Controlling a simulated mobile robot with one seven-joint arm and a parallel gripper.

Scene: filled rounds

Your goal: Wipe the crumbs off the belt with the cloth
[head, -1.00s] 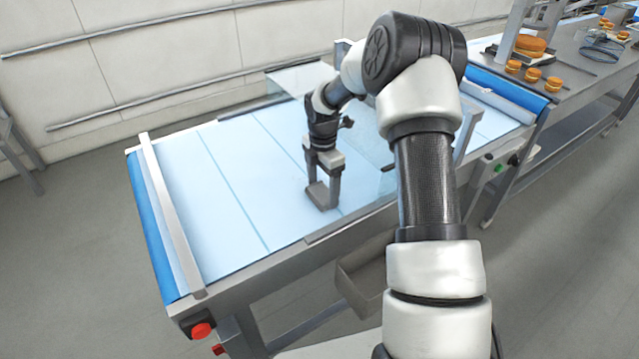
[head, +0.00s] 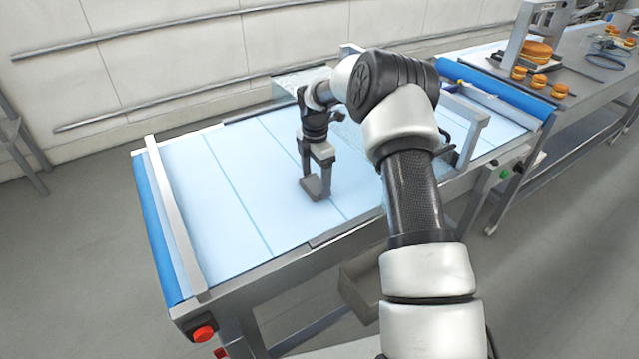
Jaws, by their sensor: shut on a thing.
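The belt (head: 215,225) is a pale blue-white surface with thin blue cross lines, in a metal frame. My gripper (head: 315,182) points down over the middle of the belt, near its front side. It is shut on a small grey, flat piece, which I take to be the cloth (head: 313,190). The cloth is low, at or just above the belt; I cannot tell whether it touches. No crumbs can be made out on the visible belt. My arm hides part of the belt on the right.
A clear guard (head: 350,135) and a metal arch (head: 475,135) stand on the belt's right part. A metal bar (head: 175,215) crosses the left end. A red button (head: 204,333) is at the front left corner. A table (head: 600,85) with burgers (head: 537,49) is at right.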

